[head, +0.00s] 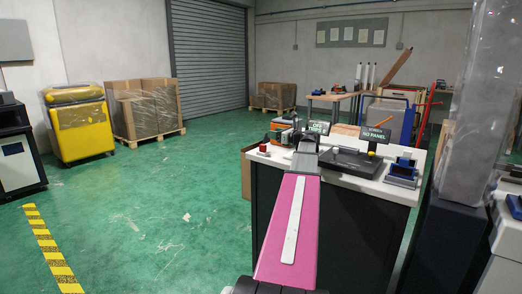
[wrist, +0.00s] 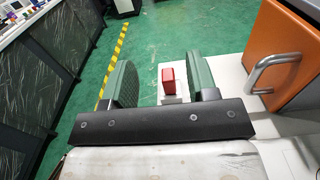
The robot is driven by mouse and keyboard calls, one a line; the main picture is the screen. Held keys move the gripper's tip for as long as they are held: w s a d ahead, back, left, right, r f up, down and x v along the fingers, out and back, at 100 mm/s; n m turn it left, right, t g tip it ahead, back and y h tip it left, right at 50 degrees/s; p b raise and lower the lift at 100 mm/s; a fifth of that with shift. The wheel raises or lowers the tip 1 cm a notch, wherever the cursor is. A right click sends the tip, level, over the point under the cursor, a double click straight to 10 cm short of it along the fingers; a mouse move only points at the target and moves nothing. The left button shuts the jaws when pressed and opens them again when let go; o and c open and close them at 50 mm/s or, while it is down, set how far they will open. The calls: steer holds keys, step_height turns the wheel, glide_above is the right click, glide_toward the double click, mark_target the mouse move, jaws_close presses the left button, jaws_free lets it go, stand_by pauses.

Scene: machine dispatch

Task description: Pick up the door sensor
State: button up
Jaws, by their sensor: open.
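A small red block on a white base (wrist: 167,78) sits near the edge of the white worktop. It may be the door sensor, but I cannot tell for certain. It also shows in the head view (head: 263,148), left of my gripper. My gripper (wrist: 160,66) has its two green fingers apart, and nothing is held. In the wrist view the red and white piece appears between the fingers. Whether it lies at finger depth or beyond is unclear. In the head view my pink arm hides part of the worktop.
An orange box with a metal handle (wrist: 288,50) stands close on the right in the wrist view. The white worktop (head: 340,176) holds a black tray (head: 346,160), small signs (head: 375,134) and a blue device (head: 403,170).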

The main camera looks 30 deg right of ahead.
glide_toward(263, 145)
steer(key=w, duration=0.3)
steer(key=shift+w+a+f, duration=0.15)
steer(key=shift+a+f, duration=0.05)
steer(key=shift+f, duration=0.1)
steer(key=shift+x, duration=3.75)
steer(key=shift+r, duration=0.15)
steer(key=shift+c, duration=0.3)
jaws_close()
